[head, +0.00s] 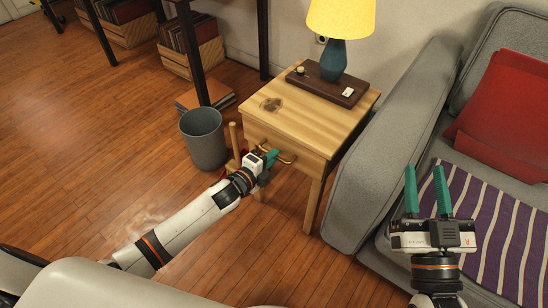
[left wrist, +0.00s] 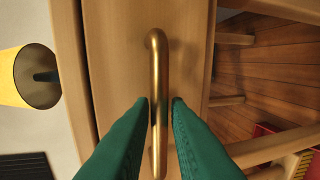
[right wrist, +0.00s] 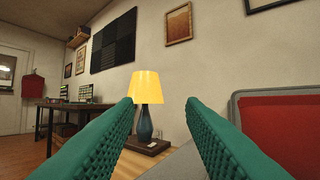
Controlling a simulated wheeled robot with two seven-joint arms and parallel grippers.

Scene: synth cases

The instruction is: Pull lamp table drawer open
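The wooden lamp table (head: 318,117) stands against the wall beside the sofa. Its drawer front (left wrist: 115,60) carries a brass bar handle (left wrist: 159,75), and the drawer looks shut. The handle also shows in the head view (head: 287,158), partly behind my left gripper (head: 270,156). In the left wrist view, my left gripper's green fingers (left wrist: 160,102) are on either side of the handle, with narrow gaps seen at both sides; the gripper is open around it. My right gripper (head: 425,168) is open and empty, raised in front of the sofa.
A yellow-shaded lamp (head: 335,50) stands on a dark wooden board (head: 308,80) on the table. A grey bin (head: 204,140) is left of the table. The grey sofa (head: 365,180) is close on its right. The floor in front is clear apart from my arm above it.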

